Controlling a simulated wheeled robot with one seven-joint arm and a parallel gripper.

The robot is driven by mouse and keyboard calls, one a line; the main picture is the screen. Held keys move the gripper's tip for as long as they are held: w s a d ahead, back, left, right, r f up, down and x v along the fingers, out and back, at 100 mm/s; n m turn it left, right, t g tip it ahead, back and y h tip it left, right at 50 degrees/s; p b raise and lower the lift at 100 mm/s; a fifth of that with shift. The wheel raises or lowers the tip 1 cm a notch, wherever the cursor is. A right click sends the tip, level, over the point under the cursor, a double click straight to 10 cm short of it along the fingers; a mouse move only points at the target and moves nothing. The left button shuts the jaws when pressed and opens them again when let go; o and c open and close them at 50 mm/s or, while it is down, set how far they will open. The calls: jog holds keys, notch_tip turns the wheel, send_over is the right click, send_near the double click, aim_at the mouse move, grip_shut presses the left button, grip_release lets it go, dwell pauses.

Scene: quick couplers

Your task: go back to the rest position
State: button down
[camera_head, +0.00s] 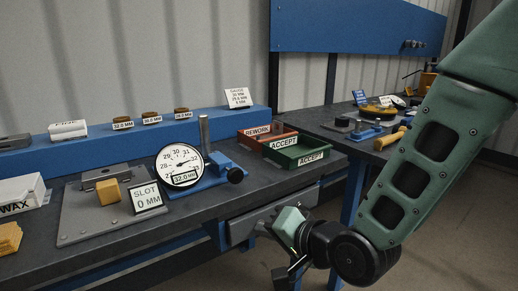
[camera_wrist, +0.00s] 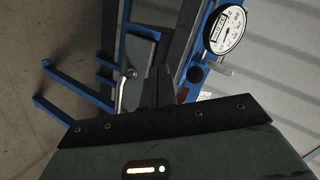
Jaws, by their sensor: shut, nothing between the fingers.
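My gripper (camera_head: 292,270) hangs in front of the workbench's front edge in the head view, low and near the drawer. Its fingers show in the wrist view (camera_wrist: 158,88), close together and empty. My green arm comes in from the right side of the head view and bends down to the wrist. No object is held.
The workbench (camera_head: 100,251) carries a dial gauge (camera_head: 181,165) on a blue stand, a grey plate (camera_head: 82,224) with a yellow block (camera_head: 109,191), a red REWORK tray (camera_head: 251,143) and a green ACCEPT tray (camera_head: 284,158). Open floor (camera_head: 450,210) lies right of the bench.

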jog(key=s+d+r+n+g+h+p, duration=0.1)
jog(key=s+d+n+g+h, duration=0.4)
jog(key=s, duration=0.6)
jog(key=s+d+r+n+g+h, duration=0.1)
jog(key=s+d+n+g+h, duration=0.2)
jog(key=s+d+n+g, duration=0.55)
notch_tip(320, 180, up, 13)
jog(key=s+a+m+t+p, duration=0.1)
jog(key=t+p, duration=0.3)
jog(key=p, duration=0.9)
jog(key=shift+s+r, duration=0.2)
jog(key=shift+s, duration=0.2)
jog(key=shift+a, duration=0.15)
dwell(2.3)
